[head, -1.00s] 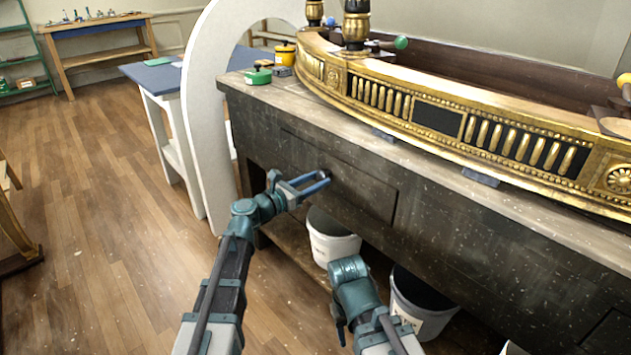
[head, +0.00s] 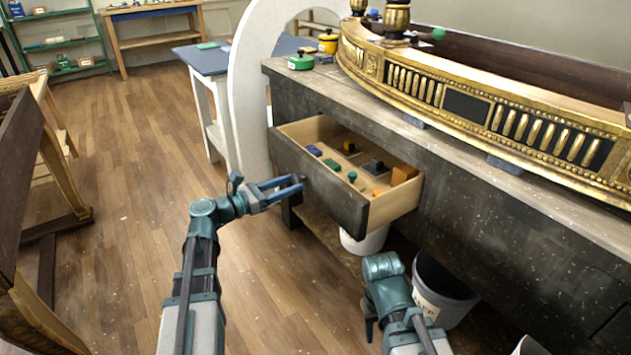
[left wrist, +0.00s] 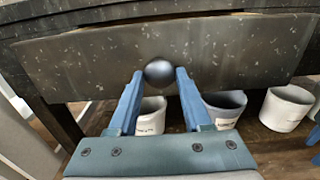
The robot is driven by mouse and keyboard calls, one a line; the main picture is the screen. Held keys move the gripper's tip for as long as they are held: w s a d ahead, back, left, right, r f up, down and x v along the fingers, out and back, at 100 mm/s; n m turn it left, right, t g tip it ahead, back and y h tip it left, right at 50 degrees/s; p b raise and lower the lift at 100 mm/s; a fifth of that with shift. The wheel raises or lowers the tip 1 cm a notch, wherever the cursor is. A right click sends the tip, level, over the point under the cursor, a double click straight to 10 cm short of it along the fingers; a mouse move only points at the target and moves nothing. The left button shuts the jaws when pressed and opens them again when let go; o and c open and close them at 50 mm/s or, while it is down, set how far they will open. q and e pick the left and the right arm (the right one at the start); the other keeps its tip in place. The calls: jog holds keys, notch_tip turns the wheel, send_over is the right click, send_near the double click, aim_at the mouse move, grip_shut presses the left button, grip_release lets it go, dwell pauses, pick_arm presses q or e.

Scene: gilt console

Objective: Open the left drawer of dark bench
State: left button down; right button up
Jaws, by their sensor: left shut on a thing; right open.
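The dark bench (head: 470,215) stands at the right in the head view, with its left drawer (head: 325,190) pulled well out. Inside the drawer lie small blue, green, grey and orange items. In the left wrist view the drawer front (left wrist: 230,55) carries a round dark knob (left wrist: 159,72). My left gripper (head: 300,184) is at the drawer front, its two blue fingers on either side of the knob, shut on it; it also shows in the left wrist view (left wrist: 158,88). My right gripper (head: 370,325) is low in front of the bench, empty; its fingers are mostly hidden.
A gilt console piece (head: 480,110) lies on the bench top. A white arched panel (head: 245,90) stands at the bench's left end. Wooden floor at left is open, with wooden furniture (head: 50,180) at the edge.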

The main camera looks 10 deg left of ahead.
pick_arm(q)
jog(key=v, duration=0.9)
pick_arm(e)
jog(key=shift+s+d, duration=0.2)
jog(key=shift+s, duration=0.2)
pick_arm(q)
jog(key=shift+c, duration=1.8)
grip_release()
jog(key=v, duration=1.3)
jog(key=shift+s+a, duration=0.25)
